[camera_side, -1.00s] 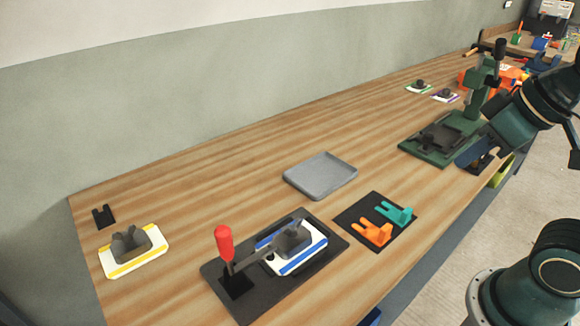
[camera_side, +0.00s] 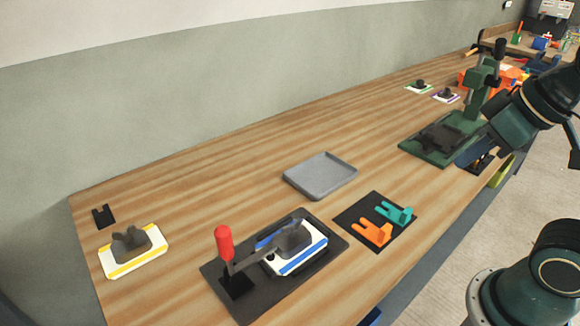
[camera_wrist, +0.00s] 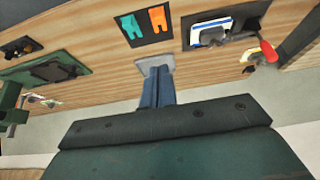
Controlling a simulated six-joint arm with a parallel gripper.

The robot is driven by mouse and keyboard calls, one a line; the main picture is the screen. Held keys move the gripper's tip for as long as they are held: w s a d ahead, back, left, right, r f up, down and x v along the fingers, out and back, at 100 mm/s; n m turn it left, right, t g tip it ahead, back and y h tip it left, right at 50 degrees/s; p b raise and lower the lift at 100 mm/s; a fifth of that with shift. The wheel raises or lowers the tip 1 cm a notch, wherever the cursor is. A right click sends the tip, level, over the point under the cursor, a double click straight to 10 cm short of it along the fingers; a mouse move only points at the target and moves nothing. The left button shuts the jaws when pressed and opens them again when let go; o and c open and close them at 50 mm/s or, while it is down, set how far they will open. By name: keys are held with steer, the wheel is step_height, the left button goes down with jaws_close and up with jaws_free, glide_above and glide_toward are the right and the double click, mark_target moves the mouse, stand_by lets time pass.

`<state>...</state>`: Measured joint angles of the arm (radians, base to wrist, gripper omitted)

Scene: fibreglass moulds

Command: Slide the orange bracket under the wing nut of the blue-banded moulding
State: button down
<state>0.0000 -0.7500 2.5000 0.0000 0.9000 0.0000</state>
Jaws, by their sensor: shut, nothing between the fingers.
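The orange bracket (camera_side: 372,234) lies on a black mat (camera_side: 352,216), beside a teal bracket (camera_side: 396,212). It also shows in the wrist view (camera_wrist: 157,19). The blue-banded moulding (camera_side: 288,266) is white with blue stripes and sits on a dark base plate (camera_side: 325,262). A dark grey lump (camera_side: 295,238) is on top of it, with a red-handled clamp (camera_side: 224,243) reaching to it. I cannot make out the wing nut clearly. My gripper (camera_side: 463,160) is shut and empty, well apart from the bracket. Its blue-grey fingers (camera_wrist: 157,75) show in the wrist view.
A grey tray (camera_side: 320,186) lies on the bench behind the mat. A yellow-banded moulding (camera_side: 118,268) and a black bracket (camera_side: 103,216) are at far left. A green press (camera_side: 440,148) stands close to my gripper. Bare wood surrounds the tray.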

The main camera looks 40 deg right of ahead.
steer(key=c, duration=1.3)
jaws_free()
steer(key=shift+w+d+f+n+g+y, duration=0.85)
steer(key=shift+w+f+n, duration=1.05)
steer(key=shift+n, duration=1.1)
steer(key=shift+w+d+f+n+g+y, duration=0.9)
steer(key=shift+w+f+n, duration=0.55)
steer(key=shift+f+n, duration=1.2)
steer(key=shift+w+d+f+n+g+y, duration=0.85)
steer(key=shift+w+f+n, duration=0.85)
steer(key=shift+n, duration=1.65)
steer(key=shift+a+h, duration=0.15)
steer(key=shift+h, duration=0.15)
